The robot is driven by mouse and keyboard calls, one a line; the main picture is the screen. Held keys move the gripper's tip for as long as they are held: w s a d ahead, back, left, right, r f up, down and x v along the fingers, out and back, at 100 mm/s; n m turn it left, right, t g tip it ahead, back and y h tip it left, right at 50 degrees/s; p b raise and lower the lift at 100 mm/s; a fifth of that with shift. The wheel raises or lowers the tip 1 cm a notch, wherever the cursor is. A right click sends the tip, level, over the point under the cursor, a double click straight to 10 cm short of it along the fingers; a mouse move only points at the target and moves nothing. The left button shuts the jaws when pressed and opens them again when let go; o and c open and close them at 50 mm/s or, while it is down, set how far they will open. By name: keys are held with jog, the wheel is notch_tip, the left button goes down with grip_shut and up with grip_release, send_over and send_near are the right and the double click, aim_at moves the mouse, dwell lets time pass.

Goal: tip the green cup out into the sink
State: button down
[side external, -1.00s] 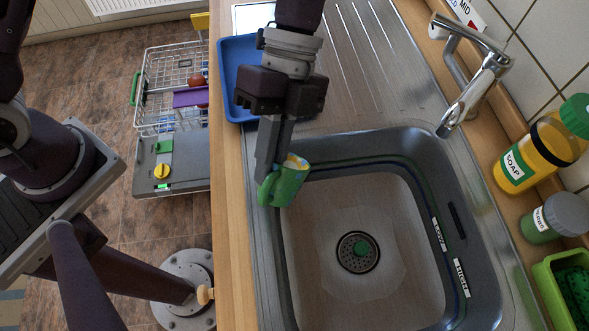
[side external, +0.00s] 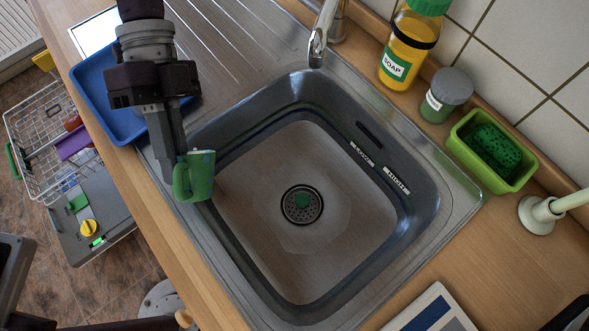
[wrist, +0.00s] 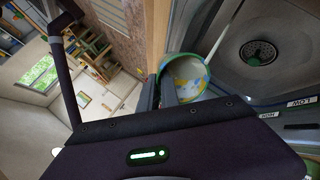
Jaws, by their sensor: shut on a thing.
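The green cup (side external: 199,174) is at the left rim of the sink (side external: 270,262) in the side view, its handle towards my gripper. My gripper (side external: 176,183) points down and is shut on the cup at its handle side. The cup looks nearly upright there, a little above the rim; the exact gap is unclear. In the wrist view the cup (wrist: 186,78) shows its open mouth, pale inside with yellow and blue patches. I cannot tell whether these are contents or pattern. The drain (side external: 302,204) has a green centre, and the basin floor looks bare.
The tap (side external: 322,38) hangs over the sink's back edge. A soap bottle (side external: 408,45), a grey-lidded jar (side external: 446,95) and a green sponge box (side external: 490,150) stand on the right counter. A blue tray (side external: 98,88) lies behind my gripper. A dishwasher rack (side external: 40,130) stands open at left.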

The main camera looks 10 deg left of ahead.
jog(key=shift+w+a+f+g, duration=0.15)
jog(key=shift+w+g, duration=0.15)
jog(key=shift+g, duration=0.3)
jog(key=shift+w+d+f+g, duration=0.1)
jog(key=shift+w+g, duration=0.2)
jog(key=shift+g, duration=0.3)
jog(key=shift+h, duration=0.3)
jog(key=shift+w+a+f+g, duration=0.1)
jog(key=shift+w+f+g, duration=0.1)
jog(key=shift+w+g, duration=0.25)
jog(key=shift+w+a+f+g, duration=0.1)
jog(key=shift+w+f+g, duration=0.1)
jog(key=shift+g, duration=0.45)
jog(key=shift+s+d+r+t, duration=0.1)
jog(key=shift+s+r+t, duration=0.15)
jog(key=shift+s+t, duration=0.25)
jog(key=shift+w, duration=0.1)
